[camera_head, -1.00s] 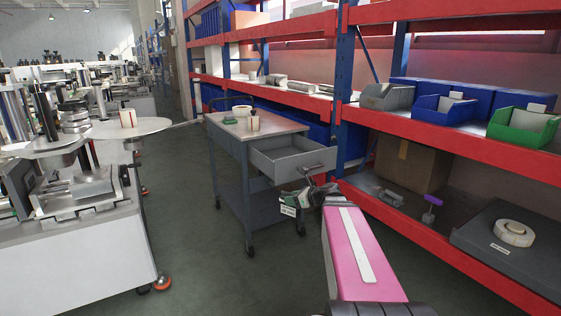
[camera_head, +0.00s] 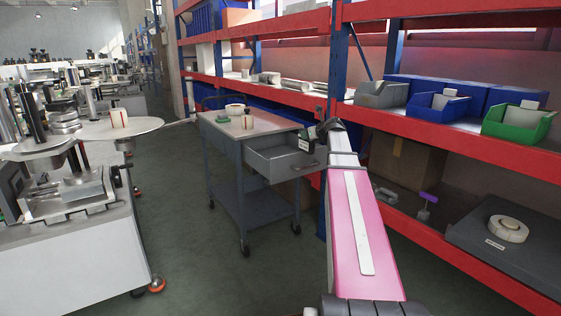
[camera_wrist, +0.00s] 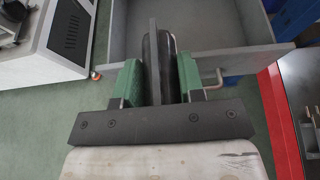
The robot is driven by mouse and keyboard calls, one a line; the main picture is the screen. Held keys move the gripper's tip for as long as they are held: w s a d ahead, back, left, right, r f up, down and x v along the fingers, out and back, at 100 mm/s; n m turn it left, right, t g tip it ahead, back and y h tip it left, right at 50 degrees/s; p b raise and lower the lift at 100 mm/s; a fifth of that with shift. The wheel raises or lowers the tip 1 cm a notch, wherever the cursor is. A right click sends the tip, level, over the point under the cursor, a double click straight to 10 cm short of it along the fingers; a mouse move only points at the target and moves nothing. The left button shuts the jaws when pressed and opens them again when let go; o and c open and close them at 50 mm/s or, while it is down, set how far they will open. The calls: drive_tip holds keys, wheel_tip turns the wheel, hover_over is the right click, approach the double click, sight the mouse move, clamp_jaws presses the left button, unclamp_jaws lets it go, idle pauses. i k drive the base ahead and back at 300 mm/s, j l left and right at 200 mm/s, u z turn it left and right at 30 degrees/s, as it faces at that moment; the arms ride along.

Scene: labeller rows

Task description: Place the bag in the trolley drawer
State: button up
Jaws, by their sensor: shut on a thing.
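The grey trolley (camera_head: 240,175) stands left of my arm, with its top drawer (camera_head: 272,168) pulled open. My gripper (camera_wrist: 160,80) has green fingers and is shut on a dark, narrow thing (camera_wrist: 168,60), which I take as the bag; I see it nearly edge-on. In the wrist view the open drawer (camera_wrist: 235,62) lies below and ahead, with the held thing overlapping its near front panel and reaching over its inside. In the head view my gripper (camera_head: 311,138) is at the drawer's right end, above its rim. The bag is mostly hidden there.
A tape roll (camera_head: 235,109) and small items lie on the trolley top. The red and blue shelf rack (camera_head: 440,135) stands close on the right, with blue and green bins. A labelling machine (camera_head: 75,230) stands left. The floor between is clear.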

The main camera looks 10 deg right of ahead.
sight(283, 152)
drive_tip(key=i+j, duration=0.25)
drive_tip(key=i, duration=0.2)
drive_tip(key=i+j, duration=0.25)
drive_tip(key=i, duration=0.25)
